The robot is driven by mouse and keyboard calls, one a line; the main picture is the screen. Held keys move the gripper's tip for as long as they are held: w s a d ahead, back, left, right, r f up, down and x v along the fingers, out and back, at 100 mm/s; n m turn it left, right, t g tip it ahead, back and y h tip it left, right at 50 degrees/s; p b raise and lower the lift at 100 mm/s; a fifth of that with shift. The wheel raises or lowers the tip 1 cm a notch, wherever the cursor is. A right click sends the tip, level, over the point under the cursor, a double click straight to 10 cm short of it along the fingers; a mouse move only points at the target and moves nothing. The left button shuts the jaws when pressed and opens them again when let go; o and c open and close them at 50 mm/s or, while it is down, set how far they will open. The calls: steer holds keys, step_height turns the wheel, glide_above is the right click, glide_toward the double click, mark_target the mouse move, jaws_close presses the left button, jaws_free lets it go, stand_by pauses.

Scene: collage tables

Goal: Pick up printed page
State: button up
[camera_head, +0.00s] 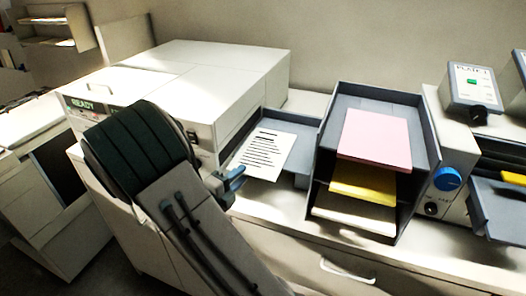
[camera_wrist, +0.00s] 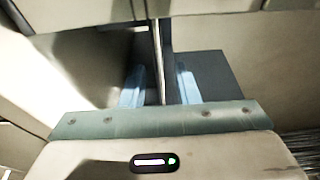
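The printed page (camera_head: 264,152) is a white sheet with dark lines of text in the head view. It lies in the grey output tray (camera_head: 306,133) on the right of the printer. My gripper (camera_head: 234,178) is at the page's near left corner, its blue fingers close to the edge. In the wrist view my gripper (camera_wrist: 160,85) has its two blue fingers apart. A thin pale strip (camera_wrist: 157,60) runs between them with a gap on each side; it looks like the page edge-on, but I cannot be sure.
The white printer (camera_head: 215,70) stands behind my arm, its panel reading READY. A dark sorter (camera_head: 398,185) with pink, yellow and cream paper stands right of the tray. A device with a blue knob (camera_head: 447,179) is further right. A drawer handle (camera_head: 347,271) juts out below.

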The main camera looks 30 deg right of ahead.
steer(key=shift+x, duration=1.15)
jaws_close()
steer(key=shift+r, duration=0.15)
